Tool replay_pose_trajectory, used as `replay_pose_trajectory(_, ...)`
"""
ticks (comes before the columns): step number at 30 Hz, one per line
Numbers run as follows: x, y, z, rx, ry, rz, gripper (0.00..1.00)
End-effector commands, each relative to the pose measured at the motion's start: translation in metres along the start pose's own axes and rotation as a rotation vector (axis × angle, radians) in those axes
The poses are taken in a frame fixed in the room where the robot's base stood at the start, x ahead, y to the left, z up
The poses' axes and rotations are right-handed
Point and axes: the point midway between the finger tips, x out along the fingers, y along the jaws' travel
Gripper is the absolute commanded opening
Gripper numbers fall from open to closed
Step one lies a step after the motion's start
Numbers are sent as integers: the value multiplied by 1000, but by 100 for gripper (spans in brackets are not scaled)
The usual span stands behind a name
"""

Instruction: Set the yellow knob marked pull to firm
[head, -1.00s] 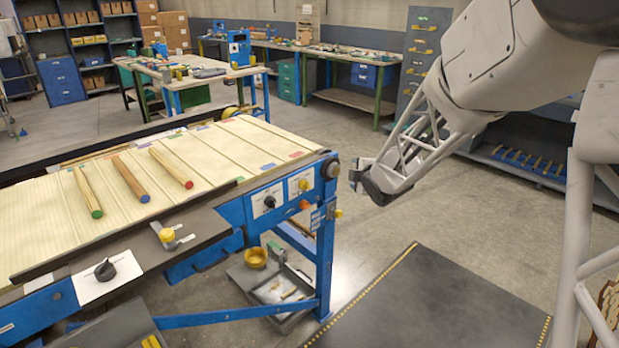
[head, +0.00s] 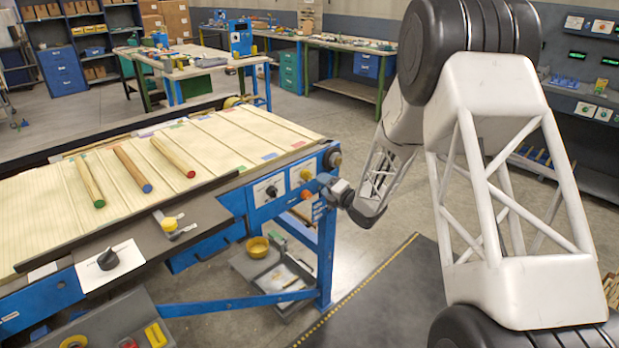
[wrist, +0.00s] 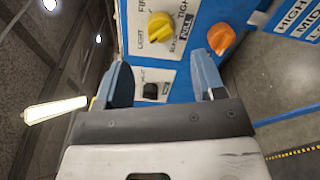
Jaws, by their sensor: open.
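The yellow knob (wrist: 160,27) sits on a white plate on the blue machine frame, with lettering around it that includes LIGHT, TIGHT and PULL and a partly cut-off word starting FI. I cannot tell which mark its ridge points at. In the head view a yellow knob (head: 306,174) shows on the right-hand white plate near the bench corner. My gripper (wrist: 163,76) is open and empty, its fingers apart from the knob, which lies beyond them near the top of the picture. In the head view my gripper (head: 336,191) is just right of the panel.
An orange knob (wrist: 221,38) sits right of the yellow one. A black knob (wrist: 152,90) on a white plate shows between my fingers. A yellow lever knob (head: 169,225) and a black knob (head: 108,259) are further left. Several rods lie on the slatted top.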

Motion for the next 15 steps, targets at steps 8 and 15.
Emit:
replay_pose_trajectory(8, 1, 0, 0, -4, 2, 4, 63)
replay_pose_trajectory(15, 4, 0, 0, -3, 2, 4, 63)
